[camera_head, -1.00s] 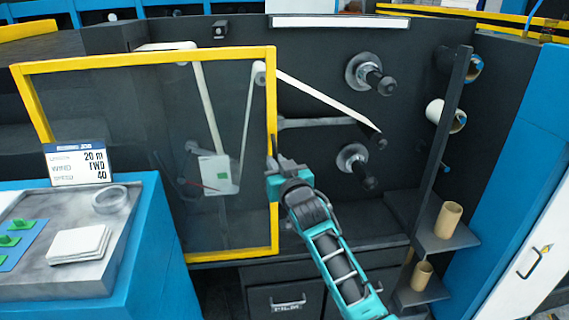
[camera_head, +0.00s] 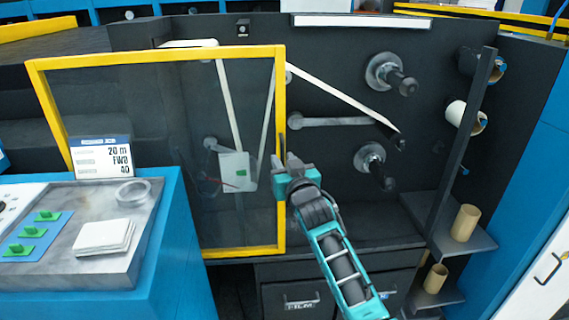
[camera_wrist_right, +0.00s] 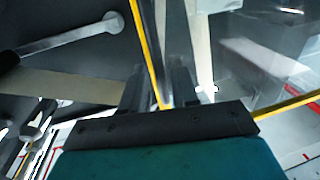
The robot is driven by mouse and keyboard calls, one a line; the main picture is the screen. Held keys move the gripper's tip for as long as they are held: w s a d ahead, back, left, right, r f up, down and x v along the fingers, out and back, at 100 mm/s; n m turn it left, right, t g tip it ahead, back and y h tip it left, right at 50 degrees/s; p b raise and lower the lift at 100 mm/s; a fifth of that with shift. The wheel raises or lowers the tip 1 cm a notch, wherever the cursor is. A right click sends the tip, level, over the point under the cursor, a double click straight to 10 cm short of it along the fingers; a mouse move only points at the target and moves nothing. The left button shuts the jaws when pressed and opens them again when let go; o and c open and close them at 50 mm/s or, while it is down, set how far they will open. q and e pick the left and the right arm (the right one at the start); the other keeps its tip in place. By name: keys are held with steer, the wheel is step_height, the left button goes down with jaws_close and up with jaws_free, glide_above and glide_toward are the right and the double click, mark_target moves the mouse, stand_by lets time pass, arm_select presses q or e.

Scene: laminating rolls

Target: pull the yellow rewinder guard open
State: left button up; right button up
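The yellow rewinder guard (camera_head: 281,225) is a clear panel in a yellow frame, standing in front of the dark machine. Its frame covers the left part of the rewinder. My right gripper (camera_head: 282,152) is at the upright right edge of the frame, about mid-height. In the right wrist view the yellow bar (camera_wrist_right: 152,55) runs between the two dark fingers of the gripper (camera_wrist_right: 160,88), and they appear closed on it. The exact contact is partly hidden by the gripper body. My left gripper is in neither view.
A blue console with a grey top (camera_head: 150,215) stands at the left, close to the guard's lower left. It bears a sign (camera_head: 102,157), a tape ring (camera_head: 133,192) and white sheets (camera_head: 104,237). Spindles (camera_head: 388,75) project from the machine right of the guard. Shelves (camera_head: 450,235) hold cardboard cores.

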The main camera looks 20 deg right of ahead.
steer(key=shift+o, duration=0.6)
steer(key=s, duration=1.3)
steer(key=shift+a+p, duration=0.25)
steer(key=shift+p, duration=0.05)
steer(key=s+a+f+n+g+y, duration=0.2)
steer(key=s+f+g, duration=0.5)
steer(key=s+f, duration=1.4)
step_height(320, 180, down, 3)
steer(key=shift+a+n+y, duration=0.3)
steer(key=shift+a+n, duration=0.2)
steer(key=shift+a, duration=0.05)
steer(key=shift+d, duration=0.1)
